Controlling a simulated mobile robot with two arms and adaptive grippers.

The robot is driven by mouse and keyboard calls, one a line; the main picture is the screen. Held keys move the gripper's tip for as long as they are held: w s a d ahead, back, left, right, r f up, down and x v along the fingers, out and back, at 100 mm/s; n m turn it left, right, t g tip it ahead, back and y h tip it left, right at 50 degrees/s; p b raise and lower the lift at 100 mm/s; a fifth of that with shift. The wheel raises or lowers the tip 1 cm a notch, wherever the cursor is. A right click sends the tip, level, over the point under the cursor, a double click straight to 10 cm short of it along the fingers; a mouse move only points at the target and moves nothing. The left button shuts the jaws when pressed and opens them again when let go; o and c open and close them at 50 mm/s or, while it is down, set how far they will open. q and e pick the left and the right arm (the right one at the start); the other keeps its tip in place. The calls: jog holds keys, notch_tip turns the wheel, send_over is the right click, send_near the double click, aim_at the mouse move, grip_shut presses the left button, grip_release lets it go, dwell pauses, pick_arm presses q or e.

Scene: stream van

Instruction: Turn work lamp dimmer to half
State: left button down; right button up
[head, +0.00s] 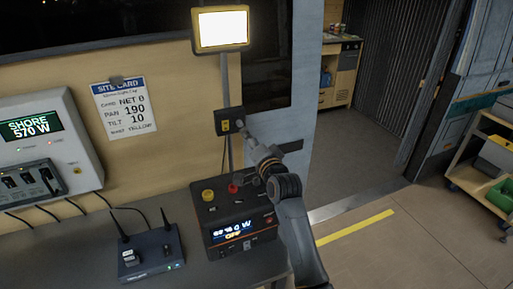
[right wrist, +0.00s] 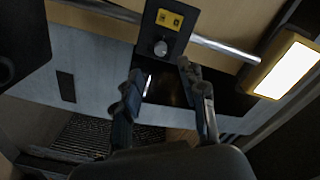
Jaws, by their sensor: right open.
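The work lamp (head: 221,28) is lit, in a yellow frame on top of a grey pole. Its dark dimmer box (head: 226,121) is mounted lower on that pole. In the right wrist view the dimmer box (right wrist: 176,20) has a yellow label and a round grey knob (right wrist: 161,47). My right gripper (head: 243,130) is close to the box's right side. In the wrist view the right gripper (right wrist: 161,72) is open and empty, its fingertips just short of the knob, which lies roughly in line with the gap. I cannot read the knob's setting. My left gripper is out of view.
A black power unit (head: 238,222) with a lit display stands on the counter below. A blue router (head: 150,252) with antennas is left of it. A SHORE panel (head: 45,138) and a site card (head: 124,107) are on the left wall.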

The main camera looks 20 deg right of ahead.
jog(key=s, duration=0.4)
jog(key=shift+s, duration=0.4)
